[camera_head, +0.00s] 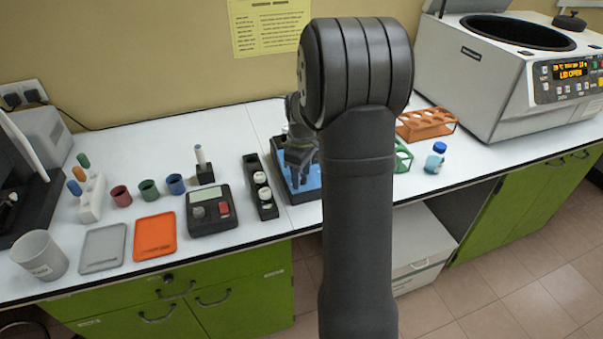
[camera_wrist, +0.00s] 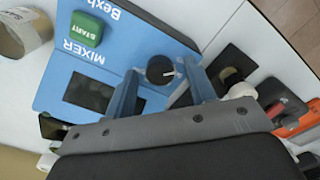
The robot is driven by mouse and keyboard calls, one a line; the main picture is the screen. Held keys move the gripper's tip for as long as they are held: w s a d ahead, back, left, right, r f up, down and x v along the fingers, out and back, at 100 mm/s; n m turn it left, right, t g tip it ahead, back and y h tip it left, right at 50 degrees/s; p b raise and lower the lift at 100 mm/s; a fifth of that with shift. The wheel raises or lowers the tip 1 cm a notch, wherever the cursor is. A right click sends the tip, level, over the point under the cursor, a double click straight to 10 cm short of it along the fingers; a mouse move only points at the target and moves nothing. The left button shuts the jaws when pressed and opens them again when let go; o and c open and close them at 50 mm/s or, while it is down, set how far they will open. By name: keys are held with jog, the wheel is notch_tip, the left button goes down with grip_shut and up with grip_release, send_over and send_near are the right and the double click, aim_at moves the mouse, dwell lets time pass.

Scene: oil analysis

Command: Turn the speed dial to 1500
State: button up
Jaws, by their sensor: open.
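The blue mixer (camera_wrist: 105,55) fills the middle of the wrist view, with a green START button (camera_wrist: 86,29) and a dark display (camera_wrist: 88,93). Its black round dial (camera_wrist: 160,68) has a white pointer line toward the right of that view. My gripper (camera_wrist: 163,82) is open, its two fingers on either side of the dial in the picture. I cannot tell whether they touch it. In the head view my gripper (camera_head: 300,160) is over the mixer (camera_head: 308,182), which my arm largely hides. The dial is not visible there, and no speed number is legible.
A black rack with white-capped vials (camera_head: 262,190) stands close left of the mixer. A green rack (camera_head: 403,158) and a blue-capped bottle (camera_head: 435,158) stand right. A large centrifuge (camera_head: 500,70) is at back right.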

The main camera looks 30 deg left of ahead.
jog(key=c, duration=1)
